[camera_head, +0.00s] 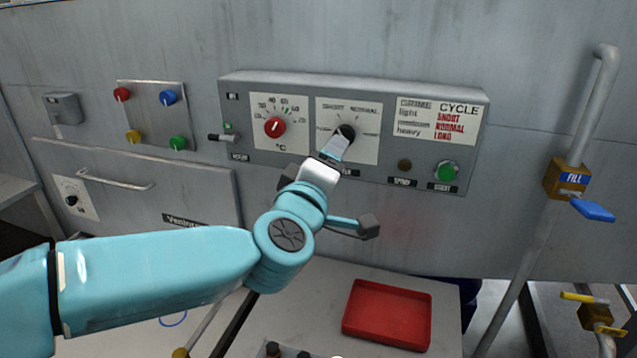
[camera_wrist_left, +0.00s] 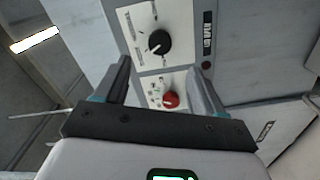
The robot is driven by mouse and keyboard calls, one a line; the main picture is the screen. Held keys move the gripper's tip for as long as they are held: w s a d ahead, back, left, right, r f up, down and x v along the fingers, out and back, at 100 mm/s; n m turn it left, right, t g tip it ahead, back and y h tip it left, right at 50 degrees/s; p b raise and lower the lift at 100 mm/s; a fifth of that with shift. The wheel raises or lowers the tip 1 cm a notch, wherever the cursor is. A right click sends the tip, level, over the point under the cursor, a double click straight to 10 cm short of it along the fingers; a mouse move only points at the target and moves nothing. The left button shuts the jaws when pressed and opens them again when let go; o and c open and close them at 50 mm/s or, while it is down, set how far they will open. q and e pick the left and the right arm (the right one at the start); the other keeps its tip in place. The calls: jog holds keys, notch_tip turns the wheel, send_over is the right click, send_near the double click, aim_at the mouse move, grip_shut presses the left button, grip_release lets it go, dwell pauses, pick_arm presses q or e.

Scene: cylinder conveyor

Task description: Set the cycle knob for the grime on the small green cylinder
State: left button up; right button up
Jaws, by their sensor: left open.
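The black cycle knob (camera_head: 347,131) sits on a white plate marked SHORT and NORMAL on the grey control panel. It also shows in the left wrist view (camera_wrist_left: 158,42), just beyond the jaws; its pointer setting is too small to read surely. My left gripper (camera_head: 336,147) is open and in front of the knob, partly overlapping its plate; in the wrist view its two fingers (camera_wrist_left: 162,82) are apart with nothing held. A card (camera_head: 437,120) lists grime light, medium, heavy beside SHORT, NORMAL, LONG. I cannot make out the small green cylinder. My right gripper is not in view.
The red temperature knob (camera_head: 274,127) is left of the cycle knob, and a green button (camera_head: 446,171) is lower right. A red tray (camera_head: 388,314) stands on the surface below. A pipe with a blue-handled FILL valve (camera_head: 567,180) rises at right.

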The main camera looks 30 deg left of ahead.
pick_arm(q)
jog(key=v, duration=0.5)
jog(key=shift+s+d, duration=0.15)
jog(key=shift+s, duration=0.15)
